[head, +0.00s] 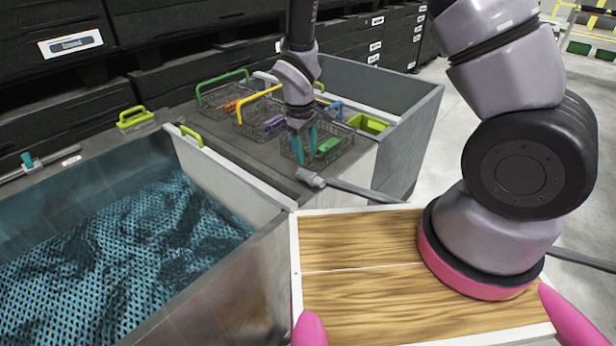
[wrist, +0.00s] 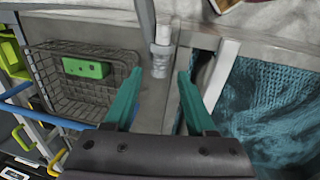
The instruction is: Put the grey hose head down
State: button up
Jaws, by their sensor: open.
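The grey hose head (head: 311,178) lies on the grey counter near the edge of the water basin, its grey hose running off to the right. It also shows in the wrist view (wrist: 161,58), just beyond and between my fingertips. My gripper (head: 304,152) has two teal fingers spread apart, with nothing between them. In the head view it is above and a little behind the hose head, in front of a wire basket. In the wrist view my gripper (wrist: 158,82) is apart from the hose head.
Several wire baskets with coloured handles stand behind; the nearest (wrist: 95,100) holds a green block (wrist: 86,68). A basin (head: 225,165) with teal mesh fabric is at the left. A lime green bin (head: 367,124) stands at the back right.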

aim_at(309, 174)
jog(key=f, duration=0.6)
jog(key=w+f, duration=0.1)
jog(key=f, duration=0.2)
jog(key=shift+d+f, duration=0.25)
jog(key=shift+d, duration=0.05)
grip_shut()
